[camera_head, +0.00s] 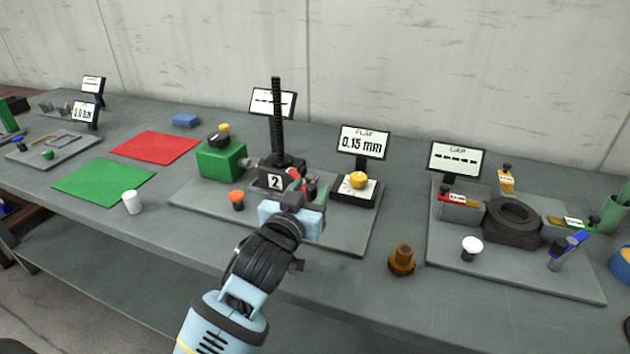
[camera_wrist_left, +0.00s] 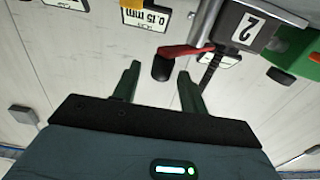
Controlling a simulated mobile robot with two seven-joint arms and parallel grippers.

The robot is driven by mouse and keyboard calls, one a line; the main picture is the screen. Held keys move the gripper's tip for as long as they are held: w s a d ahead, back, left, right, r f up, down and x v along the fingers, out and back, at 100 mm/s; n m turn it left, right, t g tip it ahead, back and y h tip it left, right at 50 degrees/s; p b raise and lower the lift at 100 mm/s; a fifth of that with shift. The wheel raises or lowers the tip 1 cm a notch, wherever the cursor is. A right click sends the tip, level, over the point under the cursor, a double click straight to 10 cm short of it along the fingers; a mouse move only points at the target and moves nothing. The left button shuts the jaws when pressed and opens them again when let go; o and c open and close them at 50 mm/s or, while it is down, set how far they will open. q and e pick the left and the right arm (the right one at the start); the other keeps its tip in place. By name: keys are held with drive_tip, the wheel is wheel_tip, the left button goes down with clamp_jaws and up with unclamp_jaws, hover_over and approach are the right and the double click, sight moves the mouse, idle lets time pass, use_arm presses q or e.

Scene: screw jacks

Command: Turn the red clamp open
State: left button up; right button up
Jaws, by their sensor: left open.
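The red clamp (camera_wrist_left: 187,50) is a lever with a black knob (camera_wrist_left: 162,68) at its end, on the dark jack block marked 2 (camera_wrist_left: 245,28). In the head view the red clamp (camera_head: 294,174) is partly hidden behind my left gripper (camera_head: 302,190). My left gripper (camera_wrist_left: 158,72) is open. In the wrist view its two green fingers stand on either side of the black knob, with gaps showing; whether the knob lies fully between the tips is hard to tell. The jack's black threaded spindle (camera_head: 277,120) rises upright from the block. My right gripper is not in view.
A green box (camera_head: 221,160) stands left of the jack, and an orange-topped knob (camera_head: 237,197) stands in front. A yellow-topped dial (camera_head: 358,181) and a display reading 0.15 mm (camera_head: 362,143) are to the right. A brown fitting (camera_head: 402,260) stands farther right near the table's front.

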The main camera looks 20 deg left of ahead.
use_arm(q)
drive_tip(key=shift+w, duration=1.7)
clamp_jaws()
